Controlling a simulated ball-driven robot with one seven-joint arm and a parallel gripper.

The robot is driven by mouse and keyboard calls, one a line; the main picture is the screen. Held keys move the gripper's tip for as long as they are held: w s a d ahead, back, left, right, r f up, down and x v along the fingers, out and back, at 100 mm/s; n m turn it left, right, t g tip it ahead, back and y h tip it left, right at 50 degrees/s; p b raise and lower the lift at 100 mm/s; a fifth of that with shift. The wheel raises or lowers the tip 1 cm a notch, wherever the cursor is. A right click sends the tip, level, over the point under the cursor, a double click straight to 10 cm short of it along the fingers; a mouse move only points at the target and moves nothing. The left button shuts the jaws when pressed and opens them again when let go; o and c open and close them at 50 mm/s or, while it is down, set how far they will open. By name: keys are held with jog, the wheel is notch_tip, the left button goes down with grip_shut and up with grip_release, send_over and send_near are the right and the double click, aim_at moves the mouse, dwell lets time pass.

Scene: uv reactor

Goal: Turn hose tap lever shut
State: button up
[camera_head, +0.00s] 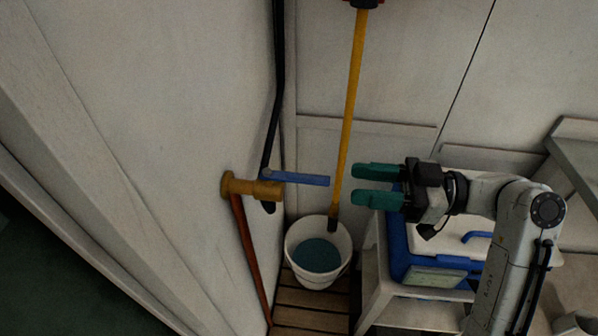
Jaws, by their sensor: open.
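The hose tap (252,188) is a brass-coloured fitting sticking out to the right from the left wall. Its blue lever (301,178) points right, roughly level in the picture. A red-brown hose (249,255) hangs below the tap. My gripper (355,184) has two green fingers, spread apart and pointing left. They are empty. The fingertips are just to the right of the lever's free end in the picture, with a small gap between them. How far apart they are in depth I cannot tell.
A white bucket (338,271) with teal contents stands on wooden slats (308,304) below the lever. A yellow pole (352,100) leans behind. A black pipe (275,100) runs down the corner. A stand with a blue-and-white box (400,245) is beneath my arm.

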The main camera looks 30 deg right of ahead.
aim_at(284, 176)
jog(key=p+x, duration=0.2)
jog(key=x, duration=0.8)
jog(key=shift+a, duration=0.15)
grip_shut()
dwell(0.4)
